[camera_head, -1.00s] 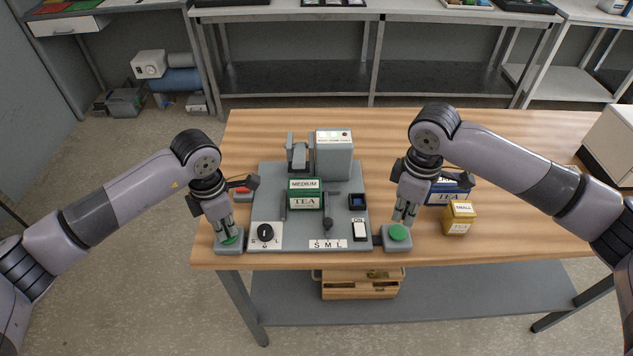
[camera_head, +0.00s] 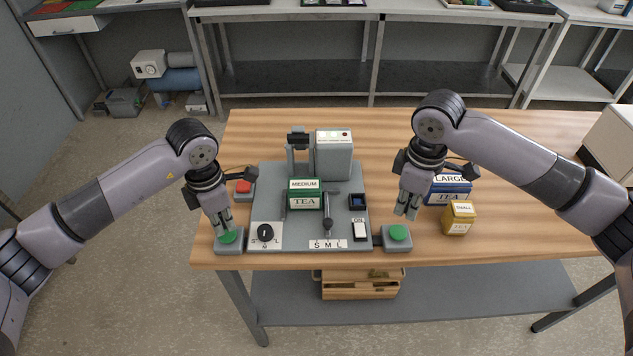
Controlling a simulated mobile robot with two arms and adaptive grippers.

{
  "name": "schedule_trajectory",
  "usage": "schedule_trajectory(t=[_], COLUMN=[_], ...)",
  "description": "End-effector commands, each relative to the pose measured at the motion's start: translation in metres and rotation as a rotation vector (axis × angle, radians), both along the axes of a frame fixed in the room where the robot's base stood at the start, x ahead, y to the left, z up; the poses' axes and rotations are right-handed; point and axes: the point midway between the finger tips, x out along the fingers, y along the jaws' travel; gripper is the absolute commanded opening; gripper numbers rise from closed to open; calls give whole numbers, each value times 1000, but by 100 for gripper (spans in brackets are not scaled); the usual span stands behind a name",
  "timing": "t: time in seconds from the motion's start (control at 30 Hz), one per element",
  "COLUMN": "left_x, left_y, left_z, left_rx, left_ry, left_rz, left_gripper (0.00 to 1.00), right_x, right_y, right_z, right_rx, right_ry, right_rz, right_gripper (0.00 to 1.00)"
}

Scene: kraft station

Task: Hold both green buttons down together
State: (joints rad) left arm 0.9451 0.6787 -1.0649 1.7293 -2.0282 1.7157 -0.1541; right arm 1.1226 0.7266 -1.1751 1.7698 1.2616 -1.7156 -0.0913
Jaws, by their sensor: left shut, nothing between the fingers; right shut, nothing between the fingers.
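The left green button (camera_head: 229,237) sits on a grey box at the front left of the machine. My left gripper (camera_head: 228,230) is shut and empty, its fingertips at or just above this button; I cannot tell whether they touch. The right green button (camera_head: 398,232) sits on a grey box at the front right. My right gripper (camera_head: 406,213) is shut and empty, above and behind this button, with its fingertips apart from it.
Between the buttons stands the grey machine (camera_head: 334,155) with a green MEDIUM tea box (camera_head: 304,194), a dial (camera_head: 265,233) and a switch (camera_head: 360,231). A red button (camera_head: 243,187) is behind left. A blue tea box (camera_head: 447,190) and a yellow one (camera_head: 459,217) stand right.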

Motion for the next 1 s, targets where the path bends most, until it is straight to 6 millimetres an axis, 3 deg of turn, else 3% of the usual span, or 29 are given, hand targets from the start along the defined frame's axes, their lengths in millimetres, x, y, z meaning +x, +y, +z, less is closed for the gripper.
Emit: schedule_trajectory(t=[0.5, 1.0], left_x=[1, 1], left_y=[0, 0], left_z=[42, 47], left_rx=[-1, -1], left_ry=[-4, -3], left_rz=[1, 1], left_gripper=[0, 0], right_x=[0, 0], right_y=[0, 0], right_z=[0, 0], right_rx=[0, 0], right_ry=[0, 0], right_rz=[0, 0], right_gripper=[0, 0])
